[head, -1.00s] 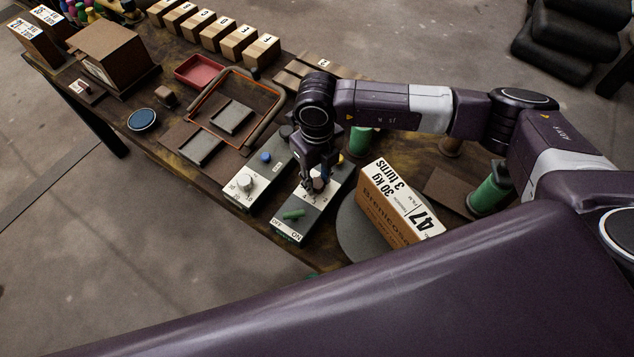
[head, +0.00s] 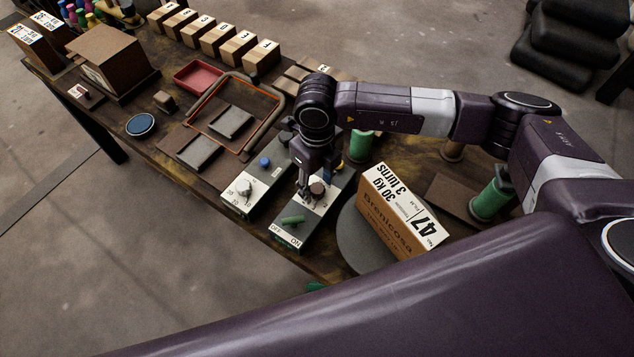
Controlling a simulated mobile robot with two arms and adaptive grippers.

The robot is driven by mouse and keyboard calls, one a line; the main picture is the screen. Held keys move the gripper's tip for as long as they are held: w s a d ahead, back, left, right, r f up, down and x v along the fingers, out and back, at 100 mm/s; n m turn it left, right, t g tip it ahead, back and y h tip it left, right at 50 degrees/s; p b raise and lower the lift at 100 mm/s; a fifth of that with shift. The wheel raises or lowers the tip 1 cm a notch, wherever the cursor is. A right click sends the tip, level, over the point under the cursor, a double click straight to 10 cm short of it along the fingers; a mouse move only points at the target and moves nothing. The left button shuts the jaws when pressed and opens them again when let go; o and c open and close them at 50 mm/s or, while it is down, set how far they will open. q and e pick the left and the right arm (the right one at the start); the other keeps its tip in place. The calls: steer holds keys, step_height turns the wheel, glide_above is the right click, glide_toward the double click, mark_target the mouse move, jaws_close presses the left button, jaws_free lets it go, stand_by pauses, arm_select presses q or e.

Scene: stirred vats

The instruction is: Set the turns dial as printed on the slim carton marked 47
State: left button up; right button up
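The slim carton marked 47 (head: 385,222) lies on a grey round plate, its white label reading "30 kg" and "3 turns". The dial's numbers are partly hidden. My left gripper is out of view.
A second box with a white dial (head: 244,188) and a blue button (head: 265,162) stands just left. Numbered wooden blocks (head: 215,40), a red tray (head: 198,76) and an orange-rimmed frame (head: 207,94) lie farther back.

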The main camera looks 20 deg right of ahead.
mark_target(317, 188)
step_height(317, 188, up, 12)
stand_by(0.7)
steer(key=shift+f, duration=0.1)
stand_by(0.3)
